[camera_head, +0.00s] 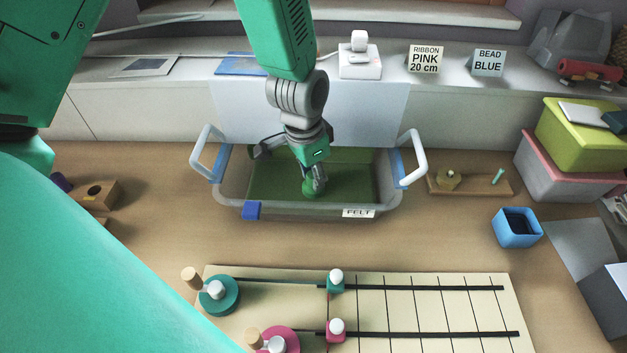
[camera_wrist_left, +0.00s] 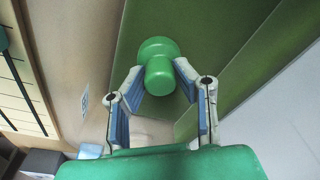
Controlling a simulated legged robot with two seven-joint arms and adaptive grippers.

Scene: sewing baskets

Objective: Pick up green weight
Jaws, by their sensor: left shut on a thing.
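The green weight (camera_wrist_left: 159,72) has a round head and a narrower cylinder, and shows between the fingers in the left wrist view. In the head view the weight (camera_head: 309,187) is in the clear bin (camera_head: 230,198) labelled FELT, over green felt (camera_head: 270,180). My left gripper (camera_head: 316,180) reaches down into the bin and is shut on the weight; it also shows in the left wrist view (camera_wrist_left: 158,82). I cannot tell whether the weight touches the felt. My right gripper is not in view.
The bin has raised white handles (camera_head: 414,158) on both sides. A marked board (camera_head: 440,310) with pegs lies in front. A blue cup (camera_head: 517,228) and stacked boxes (camera_head: 570,150) stand right. RIBBON and BEAD signs (camera_head: 425,60) stand behind. The table between bin and board is clear.

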